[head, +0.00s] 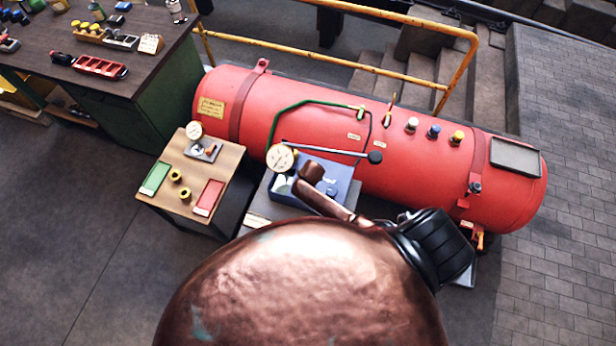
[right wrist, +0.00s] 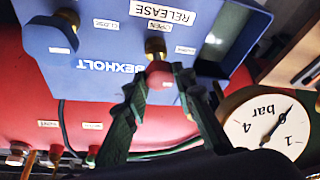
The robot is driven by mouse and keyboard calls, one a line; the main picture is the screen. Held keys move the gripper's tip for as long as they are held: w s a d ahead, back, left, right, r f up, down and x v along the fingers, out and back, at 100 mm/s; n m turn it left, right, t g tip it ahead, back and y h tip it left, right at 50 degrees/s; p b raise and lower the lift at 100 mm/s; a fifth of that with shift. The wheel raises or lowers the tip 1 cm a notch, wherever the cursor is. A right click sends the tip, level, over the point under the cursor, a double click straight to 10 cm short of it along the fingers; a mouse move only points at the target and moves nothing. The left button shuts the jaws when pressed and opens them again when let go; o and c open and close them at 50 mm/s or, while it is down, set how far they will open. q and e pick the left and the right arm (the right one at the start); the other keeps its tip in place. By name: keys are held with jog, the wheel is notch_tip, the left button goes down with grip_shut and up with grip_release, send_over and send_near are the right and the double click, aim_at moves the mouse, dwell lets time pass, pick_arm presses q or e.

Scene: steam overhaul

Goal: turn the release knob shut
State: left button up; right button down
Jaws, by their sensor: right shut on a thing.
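In the right wrist view, the release knob (right wrist: 160,73) is a small red cap on a brass stem, on the face of a blue box (right wrist: 100,66) marked BEXHOLT. A RELEASE label (right wrist: 165,14) is beside it, with an OPEN label and a small CLOSE label near the stem. My right gripper (right wrist: 160,82) has its two green fingers on either side of the knob, shut on it. In the head view the blue box (head: 346,172) stands in front of the red tank; my copper-coloured arm hides the knob and the right gripper there. My left gripper is not in view.
A dial gauge (right wrist: 265,125) marked bar sits close right of the fingers. A blue-capped knob (right wrist: 50,40) is on the box's left. The red tank (head: 320,110) lies behind the box. A small wooden table (head: 215,158) holding trays stands left of it.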

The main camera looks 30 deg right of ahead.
dwell(0.5)
jog(key=c, duration=1.6)
grip_release()
jog(key=shift+r, duration=0.1)
jog(key=v, duration=1.2)
jog(key=shift+a, duration=0.15)
